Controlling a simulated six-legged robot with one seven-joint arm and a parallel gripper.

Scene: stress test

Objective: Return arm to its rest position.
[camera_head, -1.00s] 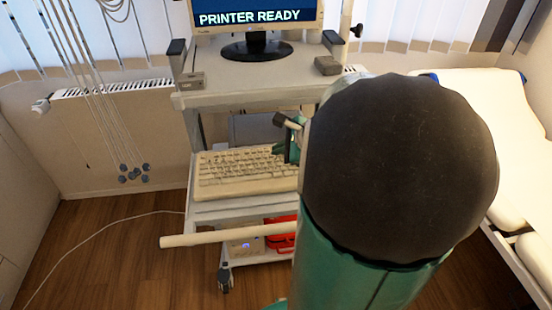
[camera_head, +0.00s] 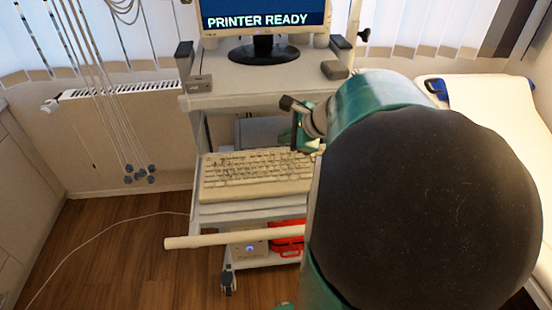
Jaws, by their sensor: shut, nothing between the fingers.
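My arm (camera_head: 420,210), with a large black joint cap and green links, fills the right half of the head view. Beyond it, my gripper (camera_head: 297,128) shows small and partly hidden by my own arm, in front of the cart and just above the right end of the keyboard (camera_head: 255,174). The gripper is shut and nothing shows in it. I cannot tell from this view whether it touches the keyboard.
A wheeled cart (camera_head: 240,101) carries a monitor (camera_head: 265,20) reading "PRINTER READY". A pale bar (camera_head: 215,240) sticks out left from the cart's lower part. A bed (camera_head: 490,110) stands at right. Cords (camera_head: 100,90) hang at left; the wooden floor (camera_head: 110,240) there is mostly clear.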

